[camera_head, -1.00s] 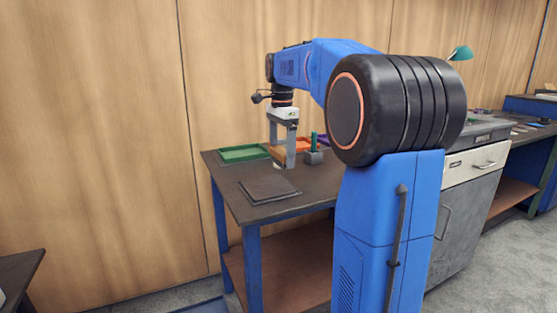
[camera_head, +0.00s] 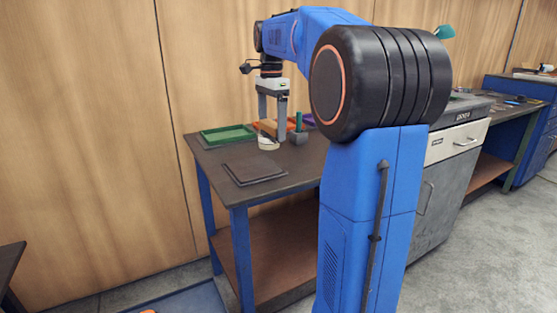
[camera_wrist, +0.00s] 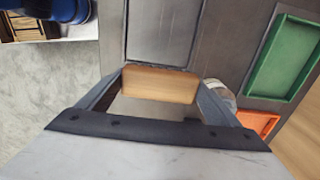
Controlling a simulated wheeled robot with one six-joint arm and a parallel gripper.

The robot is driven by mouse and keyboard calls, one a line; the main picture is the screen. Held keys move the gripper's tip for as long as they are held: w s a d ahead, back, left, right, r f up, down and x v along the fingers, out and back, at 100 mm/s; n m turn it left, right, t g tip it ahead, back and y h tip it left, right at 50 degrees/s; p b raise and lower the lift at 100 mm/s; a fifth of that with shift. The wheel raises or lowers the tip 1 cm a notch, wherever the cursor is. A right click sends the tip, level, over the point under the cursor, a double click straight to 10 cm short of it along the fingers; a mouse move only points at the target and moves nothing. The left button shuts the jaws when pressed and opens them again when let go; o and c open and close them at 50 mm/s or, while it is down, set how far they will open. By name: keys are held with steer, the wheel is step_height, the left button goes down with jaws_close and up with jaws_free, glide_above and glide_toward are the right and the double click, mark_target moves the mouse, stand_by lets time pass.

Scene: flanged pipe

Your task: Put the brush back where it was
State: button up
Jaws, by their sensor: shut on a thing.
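My gripper (camera_wrist: 160,88) is shut on the brush, which shows as a pale wooden block (camera_wrist: 160,84) between the two fingers in the wrist view. Its bristles are not visible. In the head view my gripper (camera_head: 272,122) is over the table, with the wooden piece between its fingers. The brush seems to be held above the tabletop; the exact height is hard to tell. A small white cup (camera_head: 268,144) stands below and close to the fingers; it also shows beside the right finger in the wrist view (camera_wrist: 219,92).
A dark flat plate (camera_head: 254,169) lies at the table's front. A green tray (camera_head: 228,135) is at the back left, with an orange tray (camera_wrist: 258,122) beside it. A grey holder (camera_head: 299,137) with a green upright piece stands right of my gripper.

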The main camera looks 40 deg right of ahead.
steer(key=s+d, duration=0.5)
steer(key=d, duration=0.3)
steer(key=shift+d+f, duration=0.2)
steer(key=shift+f, duration=4.35)
steer(key=shift+f, duration=0.1)
steer(key=o, duration=0.9)
step_height(320, 180, up, 12)
